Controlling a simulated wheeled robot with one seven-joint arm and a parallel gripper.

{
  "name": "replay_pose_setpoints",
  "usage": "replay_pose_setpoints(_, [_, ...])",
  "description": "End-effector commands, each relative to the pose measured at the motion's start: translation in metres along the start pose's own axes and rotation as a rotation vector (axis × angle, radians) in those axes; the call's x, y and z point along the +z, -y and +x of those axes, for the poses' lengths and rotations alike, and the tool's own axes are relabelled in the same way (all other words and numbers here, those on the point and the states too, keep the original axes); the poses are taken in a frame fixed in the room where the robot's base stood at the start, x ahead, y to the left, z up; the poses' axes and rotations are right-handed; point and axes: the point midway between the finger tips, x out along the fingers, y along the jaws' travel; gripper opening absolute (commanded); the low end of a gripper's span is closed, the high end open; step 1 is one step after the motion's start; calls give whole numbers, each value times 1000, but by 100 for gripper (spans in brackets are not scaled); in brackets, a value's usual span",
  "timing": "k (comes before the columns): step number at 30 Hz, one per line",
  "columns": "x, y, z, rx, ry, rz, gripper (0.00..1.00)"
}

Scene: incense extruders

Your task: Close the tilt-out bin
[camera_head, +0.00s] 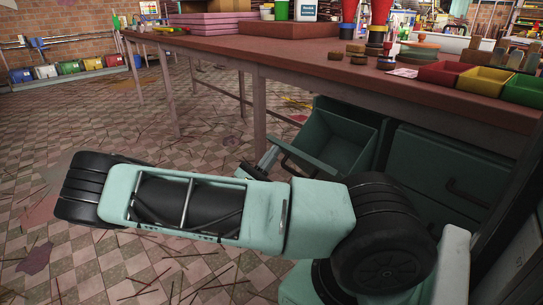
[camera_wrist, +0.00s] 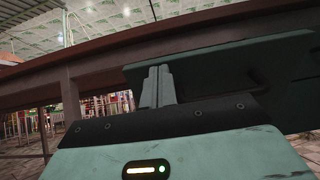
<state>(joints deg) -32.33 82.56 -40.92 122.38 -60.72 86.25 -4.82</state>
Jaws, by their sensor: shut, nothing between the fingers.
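The tilt-out bin (camera_head: 326,137) is a dark green, open-topped box under the table. It is tilted out, and its empty inside shows in the head view. My gripper (camera_head: 268,160) is just left of the bin's front, near its handle bar (camera_head: 299,163); whether they touch I cannot tell. My arm hides the lower part of the bin. In the wrist view my gripper (camera_wrist: 157,85) has its fingers together, with nothing between them. The green bin panel (camera_wrist: 220,62) fills the space beyond and right of the fingers.
A closed green bin (camera_head: 440,165) with a dark handle sits right of the open one. The long table (camera_head: 330,72) runs above, holding small coloured trays (camera_head: 487,80), spools and boxes. A table leg (camera_head: 259,110) stands close left of the bin. The tiled floor at left has scattered sticks.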

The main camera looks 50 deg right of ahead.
Motion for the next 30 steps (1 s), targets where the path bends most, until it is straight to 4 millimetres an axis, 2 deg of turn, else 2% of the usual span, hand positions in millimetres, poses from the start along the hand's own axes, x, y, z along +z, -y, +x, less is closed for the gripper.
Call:
replay_pose_setpoints(8, [9,0,23,-1,-68,-2,0])
replay_pose_setpoints(16, [12,0,58,-1,-193,-2,0])
replay_pose_setpoints(30, [1,1,116,-3,-428,-2,0])
